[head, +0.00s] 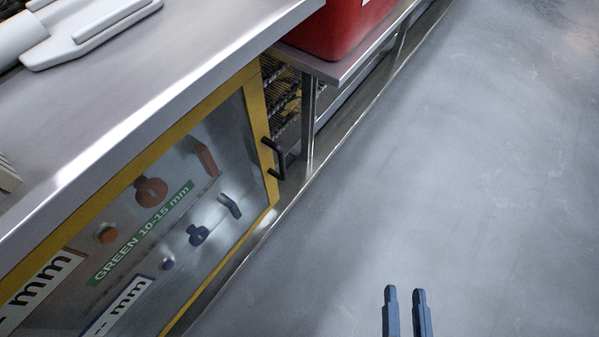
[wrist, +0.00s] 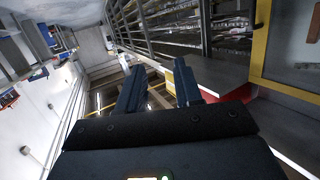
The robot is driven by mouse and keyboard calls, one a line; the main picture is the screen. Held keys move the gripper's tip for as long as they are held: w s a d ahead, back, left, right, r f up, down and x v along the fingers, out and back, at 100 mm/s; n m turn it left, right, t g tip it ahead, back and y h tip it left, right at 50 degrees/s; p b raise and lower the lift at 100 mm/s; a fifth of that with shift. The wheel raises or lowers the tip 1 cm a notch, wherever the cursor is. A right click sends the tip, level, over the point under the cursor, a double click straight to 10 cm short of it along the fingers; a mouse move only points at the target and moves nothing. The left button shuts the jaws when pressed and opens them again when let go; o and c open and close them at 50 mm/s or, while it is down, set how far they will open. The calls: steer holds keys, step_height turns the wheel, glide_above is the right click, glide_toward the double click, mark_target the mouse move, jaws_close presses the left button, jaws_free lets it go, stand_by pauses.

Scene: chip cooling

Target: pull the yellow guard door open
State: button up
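The yellow guard door (head: 258,118) has a yellow frame around a clear panel and stands under the steel counter at the left of the head view. Its black bar handle (head: 275,158) is on the frame's right upright. The door looks in line with the counter front. My gripper (head: 406,306) is at the bottom of the head view, over the floor, right of the handle and well apart from it. Its two fingers are apart with nothing between them. In the wrist view the gripper (wrist: 160,84) is also empty, and part of the yellow frame (wrist: 260,45) shows at the right.
A steel counter (head: 160,85) overhangs the door. A red bin (head: 335,28) stands on a lower steel shelf beyond it, with a table leg (head: 308,115) close past the handle. The grey floor (head: 450,150) to the right is clear.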

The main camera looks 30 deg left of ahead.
steer(key=w+a+f+n+g+y+b, duration=0.1)
steer(key=w+a+f+n+y+b, duration=0.15)
steer(key=a, duration=0.45)
steer(key=w+a+f+n+g+y+b, duration=0.1)
steer(key=w+a+f+y+b, duration=0.2)
steer(key=a, duration=0.4)
steer(key=n+g+y+b, duration=0.1)
steer(key=n+g+y, duration=0.1)
steer(key=n+y, duration=0.1)
glide_toward(283, 168)
steer(key=x, duration=0.3)
steer(key=shift+m+h, duration=0.25)
steer(key=p+x, duration=0.1)
steer(key=x, duration=0.6)
steer(key=shift+w+a+r, duration=0.1)
steer(key=shift+w+a, duration=0.05)
steer(key=shift+a, duration=0.15)
jaws_close()
